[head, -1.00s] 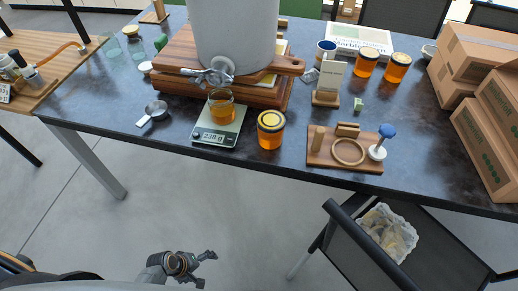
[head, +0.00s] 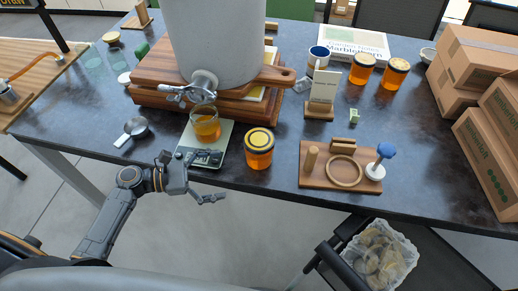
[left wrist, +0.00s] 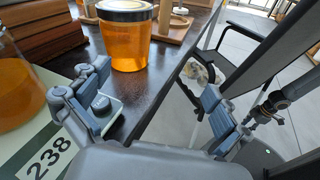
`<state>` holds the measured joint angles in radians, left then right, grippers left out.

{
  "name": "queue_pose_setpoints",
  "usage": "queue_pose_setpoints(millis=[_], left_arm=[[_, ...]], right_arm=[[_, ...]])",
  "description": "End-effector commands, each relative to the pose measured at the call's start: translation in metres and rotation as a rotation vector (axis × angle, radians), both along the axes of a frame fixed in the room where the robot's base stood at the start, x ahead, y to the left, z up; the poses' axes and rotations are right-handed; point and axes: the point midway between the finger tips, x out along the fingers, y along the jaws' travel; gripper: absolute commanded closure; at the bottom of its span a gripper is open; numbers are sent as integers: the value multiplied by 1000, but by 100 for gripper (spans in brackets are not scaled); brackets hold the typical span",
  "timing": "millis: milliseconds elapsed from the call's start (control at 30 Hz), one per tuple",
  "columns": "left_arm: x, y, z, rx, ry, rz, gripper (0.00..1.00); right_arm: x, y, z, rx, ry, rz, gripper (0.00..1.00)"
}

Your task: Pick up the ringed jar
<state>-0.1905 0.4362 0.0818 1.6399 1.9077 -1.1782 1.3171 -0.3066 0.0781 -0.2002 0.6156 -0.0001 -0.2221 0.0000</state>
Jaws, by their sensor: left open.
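The ringed jar (head: 259,150) is an orange honey jar with a dark lid that has a yellow ring on top. It stands upright near the table's front edge, right of the scale. In the left wrist view the jar (left wrist: 125,42) is ahead, beyond the fingertips. My left gripper (head: 203,182) is open and empty at the front edge, left of the jar and in front of the scale. Its spread fingers (left wrist: 155,82) also show in the wrist view, not touching the jar. A small dark gripper-like part at that view's right edge may be my right gripper; its jaws are unclear.
The scale (head: 216,133) bears an open honey glass (head: 206,122) under the tank's tap (head: 190,91). A wooden board (head: 315,181) with a ring and a blue-topped stamper (head: 382,158) stands right of the jar. Two more honey jars and cardboard boxes (head: 480,60) are farther right.

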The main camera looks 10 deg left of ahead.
Motion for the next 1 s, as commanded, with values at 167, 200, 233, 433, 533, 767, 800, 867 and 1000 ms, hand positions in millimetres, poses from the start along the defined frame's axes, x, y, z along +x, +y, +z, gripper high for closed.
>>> queue_pose_setpoints(millis=[167, 200, 233, 433, 533, 767, 800, 867, 1000], left_arm=[[23, 26, 22, -168, 98, 87, 0], [26, 29, 25, -190, 111, 97, 0], [28, 29, 27, -202, 116, 101, 0], [45, 5, 31, -222, 124, 106, 0], [56, -13, 31, -221, 124, 106, 0], [71, -39, 30, -219, 123, 108, 0], [72, -40, 29, -218, 124, 108, 0], [73, -42, 29, -217, 124, 108, 0], [80, -51, 33, -216, 124, 107, 0]], right_arm=[[9, 1, 1, 2, -15, 0, 60], [10, 1, 1, 1, -16, 0, 60], [11, 1, 1, 2, -17, 0, 60], [11, 1, 8, 2, -17, -1, 60], [11, 1, 11, 2, -17, 0, 60], [10, 1, 15, 1, -16, 0, 60], [10, 0, 15, 1, -16, 0, 60], [10, 0, 15, 1, -15, 0, 60], [9, 0, 20, 1, -14, 0, 60]])
